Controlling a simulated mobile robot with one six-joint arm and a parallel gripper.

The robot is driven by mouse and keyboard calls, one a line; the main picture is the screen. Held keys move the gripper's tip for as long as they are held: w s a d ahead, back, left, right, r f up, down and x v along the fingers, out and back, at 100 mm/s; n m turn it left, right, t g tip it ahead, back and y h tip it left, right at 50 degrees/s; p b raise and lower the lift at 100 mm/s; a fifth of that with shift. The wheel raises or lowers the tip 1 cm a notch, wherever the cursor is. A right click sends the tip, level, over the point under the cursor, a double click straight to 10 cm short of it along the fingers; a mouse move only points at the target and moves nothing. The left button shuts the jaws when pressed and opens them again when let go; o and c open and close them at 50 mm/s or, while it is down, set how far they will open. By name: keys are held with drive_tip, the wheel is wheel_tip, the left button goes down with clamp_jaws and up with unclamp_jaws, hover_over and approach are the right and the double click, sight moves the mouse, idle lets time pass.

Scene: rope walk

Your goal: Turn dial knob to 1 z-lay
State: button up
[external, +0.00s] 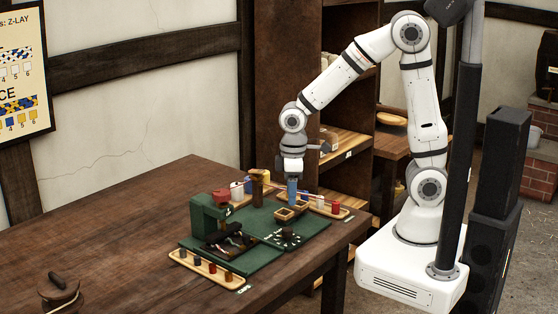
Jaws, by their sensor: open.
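The dial (287,237) is a small dark disc with white marks around it, on the front right of a green board (262,258). Its setting is too small to read. My gripper (292,178) points down above the back right of the board, behind and above the dial and apart from it. Its fingers are hardly visible at this size. A blue upright piece (292,190) shows right below it; I cannot tell whether they touch.
A dark green machine (208,218) stands left of the dial, and a square wooden frame (291,212) just behind it. Trays with coloured pieces lie in front (207,269) and at right (329,208). A wooden post (257,187) stands at the back. The table's left is mostly clear.

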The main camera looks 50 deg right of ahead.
sight(288, 229)
drive_tip(key=shift+s+a+f+n, duration=0.15)
drive_tip(key=shift+a+f+n, duration=0.25)
drive_tip(key=shift+a+f, duration=0.7)
wheel_tip(288, 229, down, 8)
drive_tip(key=shift+d+r, duration=0.1)
drive_tip(key=shift+d, duration=0.05)
drive_tip(key=c, duration=1)
drive_tip(key=shift+o, duration=0.2)
